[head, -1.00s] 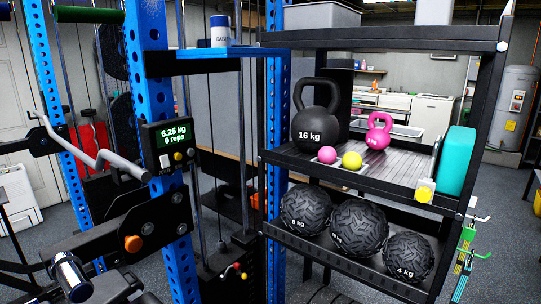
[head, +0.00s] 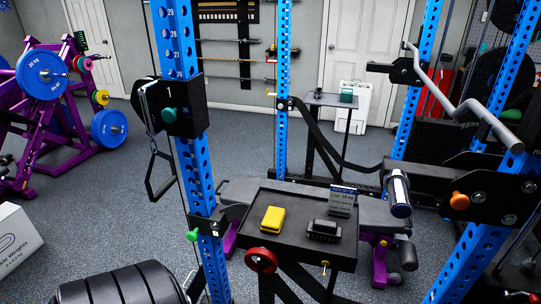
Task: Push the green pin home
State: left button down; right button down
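A bright green knob-ended pin (head: 193,235) sticks out to the left, low on the near blue upright (head: 187,150), beside a black bracket. I cannot tell how far in it sits. Higher on the same upright, a darker teal-green knob (head: 170,115) is on a black block (head: 185,106) marked 1. Neither of my grippers is in view.
A black tray (head: 262,195) beside the upright holds a yellow block, a black object and a small sign. An orange knob (head: 459,201) is at right. A black ribbed roller (head: 120,287) is at bottom left. Open floor (head: 110,185) lies left of the upright.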

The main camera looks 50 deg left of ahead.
aim_at(192, 237)
jog(key=k+u, duration=0.1)
jog(key=u, duration=1.05)
